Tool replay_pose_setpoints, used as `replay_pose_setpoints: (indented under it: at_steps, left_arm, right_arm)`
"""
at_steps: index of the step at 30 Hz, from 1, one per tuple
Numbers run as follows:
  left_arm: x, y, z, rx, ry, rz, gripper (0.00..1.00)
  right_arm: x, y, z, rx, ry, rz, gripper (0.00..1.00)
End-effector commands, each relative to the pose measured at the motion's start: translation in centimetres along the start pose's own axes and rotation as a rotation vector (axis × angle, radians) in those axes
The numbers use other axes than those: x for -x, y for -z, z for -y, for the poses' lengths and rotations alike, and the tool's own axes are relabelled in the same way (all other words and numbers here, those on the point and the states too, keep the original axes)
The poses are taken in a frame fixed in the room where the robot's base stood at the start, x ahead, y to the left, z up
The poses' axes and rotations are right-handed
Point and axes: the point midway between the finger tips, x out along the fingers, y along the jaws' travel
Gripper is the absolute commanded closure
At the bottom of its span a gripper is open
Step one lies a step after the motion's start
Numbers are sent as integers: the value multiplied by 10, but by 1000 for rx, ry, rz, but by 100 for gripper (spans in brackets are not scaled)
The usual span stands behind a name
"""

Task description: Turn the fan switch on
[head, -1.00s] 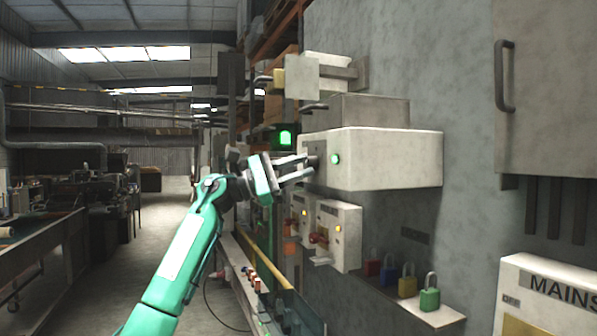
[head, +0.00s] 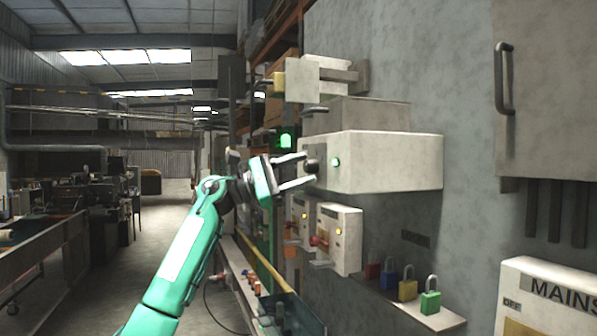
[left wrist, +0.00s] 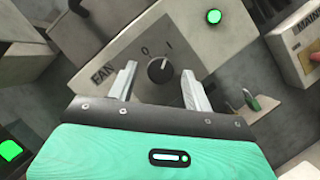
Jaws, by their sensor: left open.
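The fan switch box (head: 385,160) is a pale grey box on the wall. The left wrist view shows its face with the word FAN, the marks 0 and I, and a dark round knob (left wrist: 159,70). The knob's white mark points up and right, toward the I side. A green lamp (left wrist: 213,16) glows on the face; it also shows in the head view (head: 336,162). My left gripper (head: 308,169) is open in front of the knob. Its fingers stand on either side of the knob with gaps, and I see no contact. My right gripper is out of view.
Smaller switch boxes (head: 338,238) sit below the fan box. A shelf with several coloured padlocks (head: 430,297) is lower right. A MAINS box (head: 550,295) is at the right edge. Another grey box (head: 315,80) juts out above. The aisle at left is open.

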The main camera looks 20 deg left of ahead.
Motion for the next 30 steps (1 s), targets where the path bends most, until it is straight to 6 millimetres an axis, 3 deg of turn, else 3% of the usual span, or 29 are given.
replay_pose_setpoints:
  at_steps: [5,12,21,30]
  left_arm:
    - [12,2,1,0,-1,-1,49]
    - [63,3,3,0,-1,-3,49]
    - [121,2,2,-1,0,-2,49]
    - [138,0,0,0,0,0,49]
  right_arm:
    - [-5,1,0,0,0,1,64]
    - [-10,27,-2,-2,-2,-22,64]
    - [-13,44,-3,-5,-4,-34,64]
    - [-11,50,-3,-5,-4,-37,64]
